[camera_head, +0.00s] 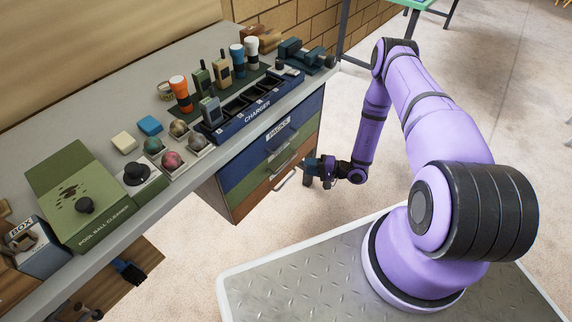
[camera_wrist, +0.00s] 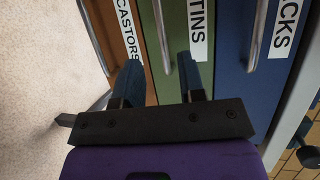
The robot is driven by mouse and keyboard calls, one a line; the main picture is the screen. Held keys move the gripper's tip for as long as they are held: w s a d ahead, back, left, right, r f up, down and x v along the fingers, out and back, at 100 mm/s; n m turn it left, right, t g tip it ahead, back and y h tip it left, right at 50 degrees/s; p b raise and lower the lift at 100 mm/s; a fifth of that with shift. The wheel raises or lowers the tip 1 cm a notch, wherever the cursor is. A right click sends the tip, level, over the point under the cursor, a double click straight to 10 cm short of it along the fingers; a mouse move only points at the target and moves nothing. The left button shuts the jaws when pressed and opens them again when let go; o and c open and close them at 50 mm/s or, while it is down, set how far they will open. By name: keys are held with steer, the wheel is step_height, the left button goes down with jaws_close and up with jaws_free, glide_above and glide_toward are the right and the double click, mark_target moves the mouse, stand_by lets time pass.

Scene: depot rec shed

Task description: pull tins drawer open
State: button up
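The tins drawer (camera_head: 242,180) is the green middle drawer of the unit under the bench, and its front looks flush with its neighbours. In the wrist view the green front (camera_wrist: 178,88) carries the label TINS (camera_wrist: 198,30), and its metal bar handle (camera_wrist: 160,32) runs between my fingers. My gripper (camera_head: 312,165) is at the right part of the drawer fronts in the head view. In the wrist view my gripper (camera_wrist: 158,72) is open, with one finger on each side of the handle and gaps beside it. The fingertips' depth relative to the handle is unclear.
The blue packs drawer (camera_head: 297,124) is above and the orange castors drawer (camera_head: 246,205) is below, both with bar handles. The bench top (camera_head: 110,100) holds a charger tray (camera_head: 250,106), radios, torches, balls and a green ball cleaner (camera_head: 75,195). The floor (camera_head: 350,195) before the drawers is clear.

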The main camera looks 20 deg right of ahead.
mark_target(286, 163)
steer(key=x, duration=1)
jaws_close()
